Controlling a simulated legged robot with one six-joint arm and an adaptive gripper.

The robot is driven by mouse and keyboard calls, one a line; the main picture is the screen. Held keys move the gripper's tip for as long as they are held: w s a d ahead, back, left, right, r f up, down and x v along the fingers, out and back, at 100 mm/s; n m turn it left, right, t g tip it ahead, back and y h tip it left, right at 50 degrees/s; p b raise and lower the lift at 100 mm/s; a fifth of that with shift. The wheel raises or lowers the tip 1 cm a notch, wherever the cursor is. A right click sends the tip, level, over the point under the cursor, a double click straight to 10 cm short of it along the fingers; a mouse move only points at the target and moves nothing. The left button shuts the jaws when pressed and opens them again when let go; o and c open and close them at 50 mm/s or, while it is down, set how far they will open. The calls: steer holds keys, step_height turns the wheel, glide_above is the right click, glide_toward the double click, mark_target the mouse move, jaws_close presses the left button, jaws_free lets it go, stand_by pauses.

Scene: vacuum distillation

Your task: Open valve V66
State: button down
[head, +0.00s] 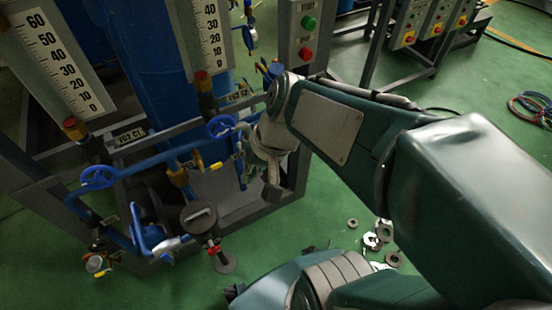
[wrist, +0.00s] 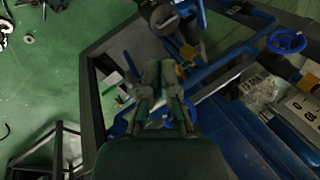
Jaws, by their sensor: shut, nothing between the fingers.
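Several blue valve handwheels show on the rig, but I can read no V66 tag, so I cannot tell which is V66. In the head view one blue handwheel (head: 98,177) is at the left and another blue handwheel (head: 220,127) is just left of my wrist. In the wrist view a blue handwheel (wrist: 287,41) is at the upper right, and a partly hidden blue wheel (wrist: 190,109) is behind my fingers. My gripper (head: 271,190) points down by the rig's right side, shut and empty. It also shows in the wrist view (wrist: 160,68). I cannot tell whether it touches anything.
The dark rig frame (head: 40,185) surrounds pipes, small yellow-handled valves and gauges. A grey panel (head: 305,30) with green and red buttons stands above my wrist. Loose metal rings (head: 378,238) lie on the green floor. Open floor lies right of the rig.

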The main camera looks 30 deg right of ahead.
steer(key=w+d+f+m+t+y, duration=0.2)
steer(key=w+f+m+t+y, duration=0.55)
steer(key=w+f+m, duration=0.8)
steer(key=s+d+f+m+t+h, duration=0.1)
steer(key=d+f+m+t+h, duration=0.1)
steer(key=d+f+m+h, duration=0.3)
steer(key=s+d+f+m+t+h, duration=0.2)
steer(key=d+f+m+h, duration=0.4)
steer(key=d+f+m, duration=0.4)
step_height(320, 180, down, 2)
steer(key=shift+s+d+f+m+t, duration=0.2)
steer(key=shift+s+d+m+t, duration=0.1)
steer(key=shift+m+t, duration=0.3)
